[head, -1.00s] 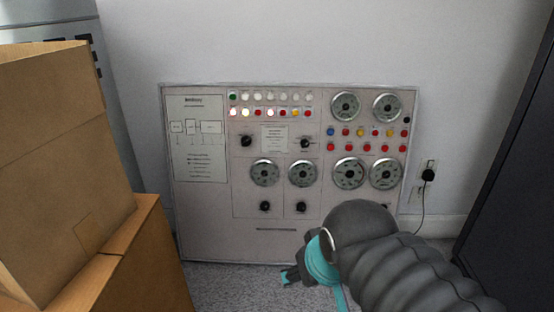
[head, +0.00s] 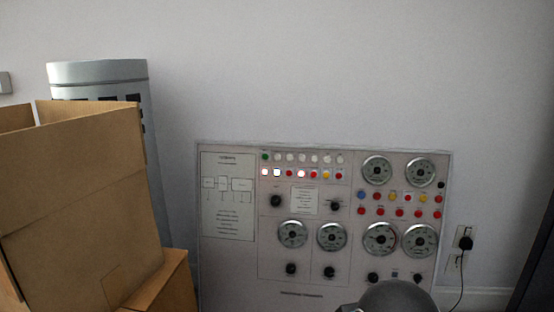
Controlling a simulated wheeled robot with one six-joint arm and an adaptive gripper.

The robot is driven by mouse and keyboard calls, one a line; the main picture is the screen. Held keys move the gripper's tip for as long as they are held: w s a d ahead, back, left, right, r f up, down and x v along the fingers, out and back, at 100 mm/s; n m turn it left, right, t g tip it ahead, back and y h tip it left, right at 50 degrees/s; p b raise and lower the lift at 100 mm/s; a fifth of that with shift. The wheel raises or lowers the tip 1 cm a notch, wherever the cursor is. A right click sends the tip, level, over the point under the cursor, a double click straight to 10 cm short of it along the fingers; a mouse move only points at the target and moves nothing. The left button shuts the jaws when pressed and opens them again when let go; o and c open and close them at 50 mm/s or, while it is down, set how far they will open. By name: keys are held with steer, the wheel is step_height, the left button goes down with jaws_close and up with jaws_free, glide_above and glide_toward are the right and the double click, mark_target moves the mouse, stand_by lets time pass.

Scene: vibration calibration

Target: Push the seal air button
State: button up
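The control panel (head: 228,270) leans against or stands at the white wall, with rows of small coloured buttons and lamps, round gauges and black knobs. One button row (head: 400,197) on the right holds blue, red, yellow and white ones, with a red row (head: 400,212) below it. Another row (head: 301,174) at the upper left has some lit white lamps. The labels are too small to read, so I cannot tell which is the seal air button. A dark part of my arm shows at the bottom edge, below the panel's gauges. My gripper is out of view.
Stacked cardboard boxes (head: 80,210) stand at the left, close to the panel's left edge. A grey cabinet (head: 98,72) is behind them. A wall socket with a black plug (head: 466,243) and cord is right of the panel. A dark object stands at the far right edge.

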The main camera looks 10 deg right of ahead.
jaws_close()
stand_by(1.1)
